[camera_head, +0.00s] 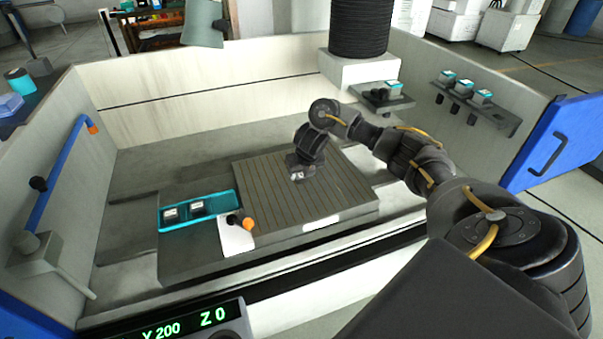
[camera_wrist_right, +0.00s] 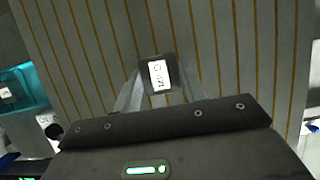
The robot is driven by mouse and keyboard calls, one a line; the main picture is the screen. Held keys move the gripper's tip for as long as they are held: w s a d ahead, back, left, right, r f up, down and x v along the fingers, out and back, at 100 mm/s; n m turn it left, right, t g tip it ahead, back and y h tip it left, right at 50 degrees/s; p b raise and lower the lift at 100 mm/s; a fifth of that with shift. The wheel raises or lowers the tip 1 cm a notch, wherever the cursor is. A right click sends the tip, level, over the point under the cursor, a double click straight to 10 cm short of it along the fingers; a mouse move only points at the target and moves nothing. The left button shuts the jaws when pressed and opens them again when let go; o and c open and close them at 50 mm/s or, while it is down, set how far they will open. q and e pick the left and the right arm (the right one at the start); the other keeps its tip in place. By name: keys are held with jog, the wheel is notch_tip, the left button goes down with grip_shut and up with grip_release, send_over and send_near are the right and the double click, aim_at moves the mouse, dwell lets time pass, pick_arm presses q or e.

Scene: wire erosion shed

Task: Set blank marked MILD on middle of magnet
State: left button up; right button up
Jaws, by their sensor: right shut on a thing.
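The magnet (camera_head: 262,192) is a grey slab with brown stripes lying in the machine tank; its striped face also fills most of the right wrist view (camera_wrist_right: 230,45). My right gripper (camera_head: 299,172) is over the middle part of the magnet. It is shut on a small dark blank (camera_wrist_right: 158,75) with a white label, which sits between the fingertips in the wrist view. The label's print is too small and turned to read surely. I cannot tell whether the blank touches the magnet. My left gripper is not in view.
A teal tray (camera_head: 221,194) left of the magnet holds two other labelled blanks (camera_head: 171,213) (camera_head: 197,206). An orange-tipped handle (camera_head: 244,222) stands by the magnet's front left corner. Tank walls (camera_head: 210,88) surround the work area. A blue rod (camera_head: 61,171) is at left.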

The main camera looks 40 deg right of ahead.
jog(key=o, duration=1.2)
jog(key=shift+f, duration=0.1)
jog(key=shift+r, duration=0.35)
jog(key=p+v, duration=0.5)
jog(key=v, duration=0.6)
jog(key=shift+s+a+r+p, duration=0.1)
jog(key=shift+s+r+p, duration=0.15)
jog(key=shift+p, duration=0.05)
